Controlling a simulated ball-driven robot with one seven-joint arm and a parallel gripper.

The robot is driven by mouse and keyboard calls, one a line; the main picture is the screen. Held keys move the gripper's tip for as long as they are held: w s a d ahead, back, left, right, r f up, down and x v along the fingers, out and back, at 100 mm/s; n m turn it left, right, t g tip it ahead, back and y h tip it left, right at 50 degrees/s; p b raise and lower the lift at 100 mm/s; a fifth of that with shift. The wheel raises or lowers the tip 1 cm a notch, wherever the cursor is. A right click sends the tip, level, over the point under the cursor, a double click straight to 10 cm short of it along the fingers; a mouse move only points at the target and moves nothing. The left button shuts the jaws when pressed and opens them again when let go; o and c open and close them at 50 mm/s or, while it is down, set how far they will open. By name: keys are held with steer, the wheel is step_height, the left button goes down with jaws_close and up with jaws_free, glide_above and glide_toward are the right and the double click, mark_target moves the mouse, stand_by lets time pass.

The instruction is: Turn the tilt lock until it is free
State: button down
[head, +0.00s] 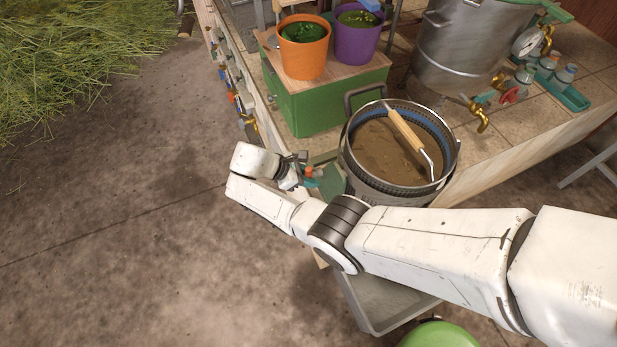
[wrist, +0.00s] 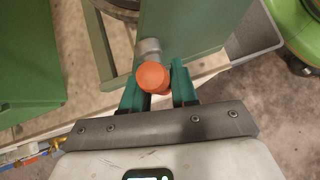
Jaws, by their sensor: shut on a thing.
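The tilt lock shows in the wrist view as a round orange knob (wrist: 152,77) on a short grey shaft. The shaft meets a green upright plate (wrist: 182,32). My gripper (wrist: 155,84) is shut on the knob, with one green finger on each side of it. In the head view the orange knob (head: 309,171) is small, at my gripper (head: 307,178), left of the round metal vessel. The lock's turned angle cannot be told from these views.
The round metal vessel (head: 349,170) holds brown material and a wooden-handled tool (head: 405,130). A green crate (head: 325,106) bears an orange pot (head: 303,62) and a purple pot (head: 356,48). A grey tray (head: 375,311) lies below my arm. Open floor is at left.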

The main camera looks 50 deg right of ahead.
steer(key=shift+n+g, duration=0.3)
steer(key=shift+g, duration=0.1)
stand_by(0.3)
steer(key=c, duration=1)
jaws_free()
steer(key=shift+o, duration=0.2)
steer(key=v, duration=1)
steer(key=shift+w+r+b, duration=0.2)
steer(key=shift+r+b, duration=0.1)
steer(key=shift+r, duration=0.05)
steer(key=shift+a, duration=0.1)
